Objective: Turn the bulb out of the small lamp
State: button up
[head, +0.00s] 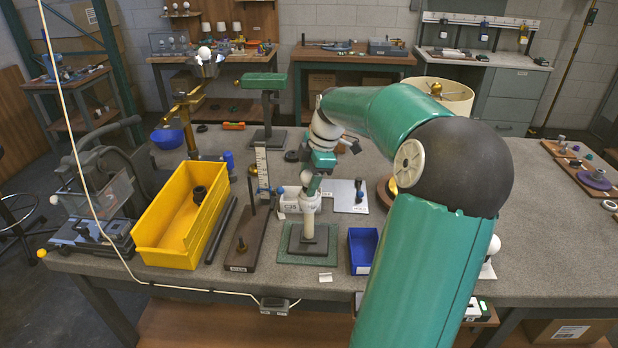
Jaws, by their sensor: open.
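My arm reaches over the bench and bends down to my gripper (309,207), which is small in the head view. The jaws are open, at the top of a small lamp with a pale upright stem (308,229). The lamp stands upright on a dark square base on a green mat (291,256). No bulb can be made out at its top, where my wrist and gripper cover the view. Whether the jaws surround or touch anything there cannot be told.
A yellow bin (158,232) and a dark board with an upright scale (262,162) stand to the left. A blue bin (362,251) is close on the right. A brass lamp (186,112) with a white bulb (204,52) stands farther back. A shaded lamp (452,96) is behind my arm.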

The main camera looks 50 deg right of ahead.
jog(key=shift+c, duration=0.2)
jog(key=c, duration=0.7)
jog(key=shift+o, duration=0.2)
jog(key=n, duration=0.3)
jog(key=shift+g+y, duration=0.3)
jog(key=shift+y, duration=0.1)
jog(key=n, duration=0.3)
jog(key=shift+n+g, duration=0.3)
jog(key=shift+n+g+y, duration=0.3)
jog(key=shift+n, duration=0.4)
jog(key=n+g, duration=0.1)
jog(key=n, duration=0.4)
jog(key=shift+r, duration=0.1)
